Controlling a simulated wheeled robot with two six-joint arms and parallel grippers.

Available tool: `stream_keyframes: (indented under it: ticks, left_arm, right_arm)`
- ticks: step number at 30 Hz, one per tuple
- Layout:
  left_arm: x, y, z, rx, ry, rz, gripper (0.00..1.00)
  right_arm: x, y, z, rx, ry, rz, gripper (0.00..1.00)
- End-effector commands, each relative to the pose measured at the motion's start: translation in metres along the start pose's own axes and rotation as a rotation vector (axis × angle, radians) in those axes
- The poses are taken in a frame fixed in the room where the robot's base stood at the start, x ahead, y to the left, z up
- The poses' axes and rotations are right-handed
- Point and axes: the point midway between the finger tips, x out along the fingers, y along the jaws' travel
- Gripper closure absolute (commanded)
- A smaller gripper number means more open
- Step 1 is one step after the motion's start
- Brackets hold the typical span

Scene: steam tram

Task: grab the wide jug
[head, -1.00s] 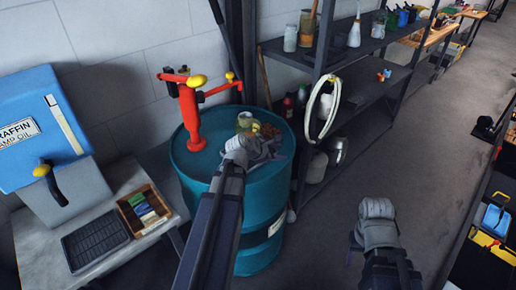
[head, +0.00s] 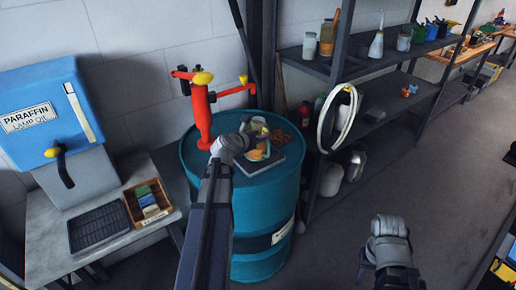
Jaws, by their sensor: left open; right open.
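A yellowish-green jug (head: 259,129), probably the wide jug, stands on top of the teal drum (head: 250,212) in the head view. It is partly hidden by my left gripper (head: 251,143), which is open and reaches over the drum top right at the jug. I cannot tell whether the fingers touch it. A dark flat piece lies under and beside the jug. My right gripper (head: 365,262) is open and empty, over the floor to the right of the drum.
A red hand pump (head: 203,112) rises from the drum's back left. A blue paraffin tank (head: 40,112) and a wooden tray (head: 150,203) stand on the bench at left. Dark shelves (head: 375,85) with a hanging white hose loop (head: 338,118) are behind right.

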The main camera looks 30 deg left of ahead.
Motion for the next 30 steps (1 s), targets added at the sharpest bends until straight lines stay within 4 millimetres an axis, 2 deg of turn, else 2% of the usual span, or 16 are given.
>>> stream_keyframes:
  ticks: [5,15,22,23,30]
  left_arm:
    - [0.006,0.000,-0.001,0.001,0.000,-0.001,0.55]
    - [0.051,0.000,-0.001,0.002,0.000,-0.002,0.55]
    - [0.051,-0.001,0.000,0.001,0.001,-0.001,0.55]
    - [0.051,-0.001,0.000,0.001,0.001,-0.001,0.56]
    - [0.051,-0.001,0.000,0.002,0.001,-0.001,0.83]
  right_arm:
    - [0.003,0.000,0.000,0.000,0.000,0.000,0.50]
    - [0.020,-0.002,-0.001,0.000,0.000,0.000,0.50]
    - [0.019,-0.002,-0.001,0.000,0.000,0.000,0.50]
    - [0.019,-0.002,-0.001,0.000,0.000,0.000,0.50]
    - [0.019,-0.002,-0.001,0.000,0.000,0.000,0.50]
